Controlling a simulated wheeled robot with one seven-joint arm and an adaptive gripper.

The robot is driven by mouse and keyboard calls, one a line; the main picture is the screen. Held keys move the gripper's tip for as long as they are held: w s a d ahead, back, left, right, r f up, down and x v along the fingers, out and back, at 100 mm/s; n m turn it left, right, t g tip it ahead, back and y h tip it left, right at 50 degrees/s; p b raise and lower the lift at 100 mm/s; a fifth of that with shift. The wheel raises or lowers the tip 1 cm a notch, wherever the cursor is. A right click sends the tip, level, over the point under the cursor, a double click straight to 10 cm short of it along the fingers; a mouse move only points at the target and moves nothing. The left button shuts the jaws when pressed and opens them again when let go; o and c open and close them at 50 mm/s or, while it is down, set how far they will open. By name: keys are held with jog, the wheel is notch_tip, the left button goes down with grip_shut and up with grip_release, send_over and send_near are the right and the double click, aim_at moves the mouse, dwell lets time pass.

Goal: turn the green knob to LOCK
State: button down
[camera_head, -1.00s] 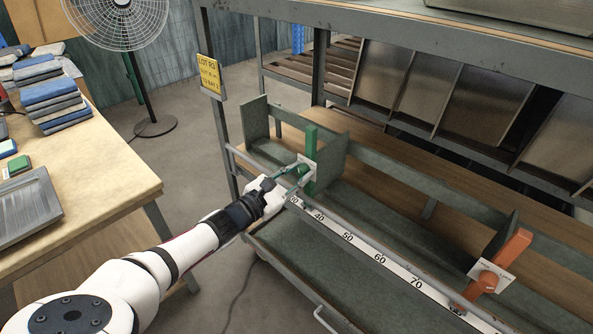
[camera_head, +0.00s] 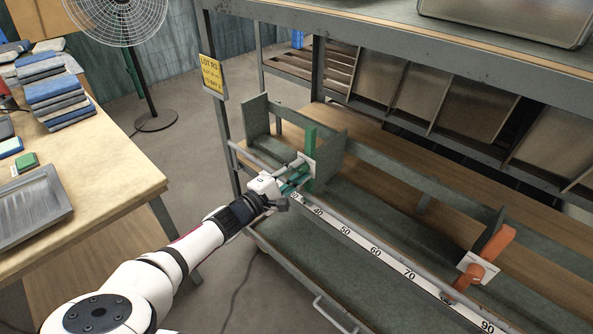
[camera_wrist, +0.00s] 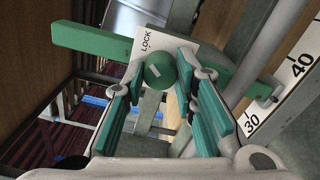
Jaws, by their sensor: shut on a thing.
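The green knob (camera_wrist: 160,70) is round, with a short pale mark on its face, and sits before a white plate (camera_wrist: 180,38) in the wrist view. The word LOCK is printed on the plate beside the knob. A green bar (camera_wrist: 92,40) runs behind the plate; it stands upright in the head view (camera_head: 310,145). My gripper (camera_wrist: 163,75) has its teal fingers on both sides of the knob and is shut on it. In the head view my gripper (camera_head: 298,173) reaches the plate at the rail's left part, and its fingers mostly hide the knob.
A numbered scale (camera_head: 360,245) runs along the rack's front rail. An orange knob and bar (camera_head: 477,270) stand farther right. A grey post with a yellow tag (camera_head: 212,75) rises left of my gripper. A wooden table (camera_head: 110,165) is at left.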

jog(key=shift+a+f+m, duration=0.1)
jog(key=shift+m, duration=0.6)
jog(key=c, duration=1.3)
grip_release()
jog(key=v, duration=0.7)
jog(key=shift+s+a, duration=0.15)
jog(key=shift+s, duration=0.1)
